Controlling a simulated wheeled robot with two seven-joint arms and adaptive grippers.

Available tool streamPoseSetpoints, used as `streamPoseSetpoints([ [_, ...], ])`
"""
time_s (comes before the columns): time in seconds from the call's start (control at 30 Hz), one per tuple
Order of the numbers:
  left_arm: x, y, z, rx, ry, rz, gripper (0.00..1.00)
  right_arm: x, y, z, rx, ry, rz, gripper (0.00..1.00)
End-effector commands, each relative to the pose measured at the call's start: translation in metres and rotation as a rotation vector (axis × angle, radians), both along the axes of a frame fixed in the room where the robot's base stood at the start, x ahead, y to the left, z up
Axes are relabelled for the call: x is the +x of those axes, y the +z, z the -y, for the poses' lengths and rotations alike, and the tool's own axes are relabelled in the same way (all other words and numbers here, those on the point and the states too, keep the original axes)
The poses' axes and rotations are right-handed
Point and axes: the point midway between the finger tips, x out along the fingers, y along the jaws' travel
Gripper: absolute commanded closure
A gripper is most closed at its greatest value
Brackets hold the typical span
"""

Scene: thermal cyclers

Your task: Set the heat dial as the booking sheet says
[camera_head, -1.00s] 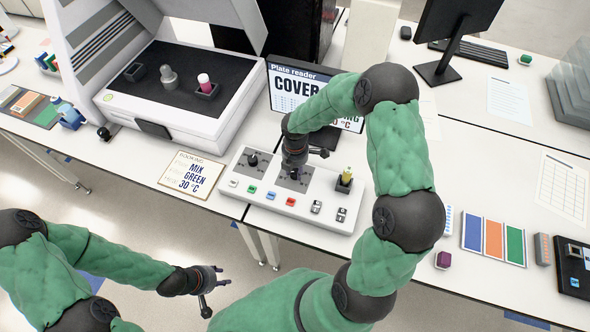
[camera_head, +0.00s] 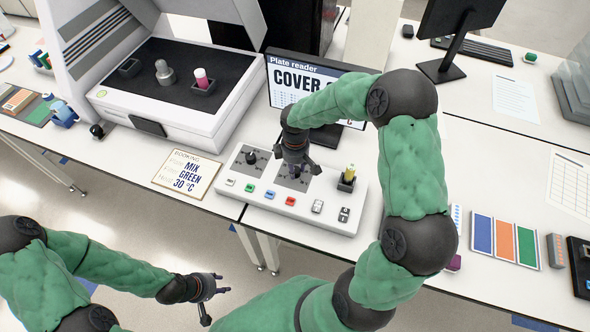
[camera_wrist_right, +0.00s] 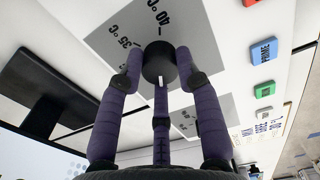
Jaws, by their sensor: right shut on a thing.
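The booking card (camera_head: 187,174) lies on the bench left of the white control panel (camera_head: 330,213) and reads "MIX", "GREEN", "30 °C". My right gripper (camera_head: 299,170) is over the panel's middle grey plate, its fingers hiding most of the dial there. In the right wrist view, my right gripper (camera_wrist_right: 159,72) is shut around the black heat dial (camera_wrist_right: 158,58). A white mark shows on the dial's lower side in that view. The plate's marks "40 °C" and "35 °C" are readable; another is partly hidden. My left gripper (camera_head: 218,287) hangs open and empty before the bench.
The panel has a second dial (camera_head: 251,157), a row of coloured buttons and a yellow-topped piece (camera_head: 349,174) in a black holder. Behind are a white instrument (camera_head: 150,115) with its lid raised and a screen (camera_head: 290,85) reading "COVER".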

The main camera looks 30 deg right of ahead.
Motion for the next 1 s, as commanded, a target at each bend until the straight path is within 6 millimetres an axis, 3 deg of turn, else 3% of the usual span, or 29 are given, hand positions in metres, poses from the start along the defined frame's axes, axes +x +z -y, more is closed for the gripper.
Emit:
streamPoseSetpoints([
  [1.0, 0.0, -0.051, 0.0, 0.0, 0.0, 0.0, 0.6, -0.001, -0.001, -0.001, -0.001, -0.928, 0.0, 0.98],
])
